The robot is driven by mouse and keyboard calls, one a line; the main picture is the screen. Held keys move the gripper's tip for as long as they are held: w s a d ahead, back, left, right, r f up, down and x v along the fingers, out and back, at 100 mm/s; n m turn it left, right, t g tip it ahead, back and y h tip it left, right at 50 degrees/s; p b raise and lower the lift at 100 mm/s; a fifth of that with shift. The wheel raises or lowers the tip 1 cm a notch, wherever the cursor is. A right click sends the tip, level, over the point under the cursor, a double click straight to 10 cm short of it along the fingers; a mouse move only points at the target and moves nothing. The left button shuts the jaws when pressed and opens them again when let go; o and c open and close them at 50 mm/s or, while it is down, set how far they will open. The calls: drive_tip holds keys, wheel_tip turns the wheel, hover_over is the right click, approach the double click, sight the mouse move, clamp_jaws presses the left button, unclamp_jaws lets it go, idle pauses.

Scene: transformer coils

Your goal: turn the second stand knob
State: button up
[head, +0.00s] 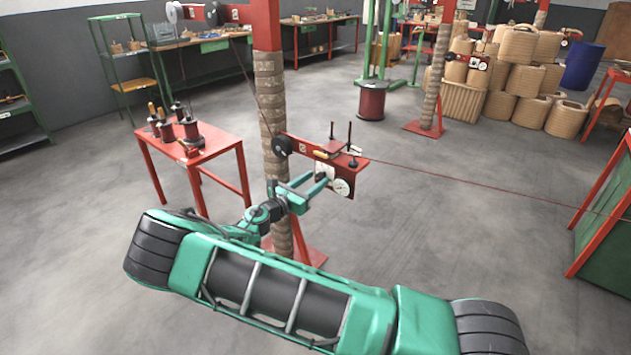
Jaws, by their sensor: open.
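A red stand bracket (345,178) is fixed to a rope-wrapped post (271,100) in the middle of the head view. It carries a white dial (342,187), a white plate and upright dark rods. A small dark knob (322,177) shows on the bracket's near face, left of the dial, partly hidden by my gripper. My gripper (319,180) is open, with its two green fingers pointing at the bracket and their tips close around the knob. I cannot tell whether they touch it.
A red wire (480,178) runs from the bracket to the right, toward a green and red machine (605,225). A red table (190,150) with spools stands at left. A second post (436,80) stands farther back. Open floor lies between.

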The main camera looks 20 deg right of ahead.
drive_tip(key=shift+w+d, duration=0.35)
drive_tip(key=shift+d, duration=0.3)
drive_tip(key=shift+c, duration=0.5)
drive_tip(key=c, duration=0.9)
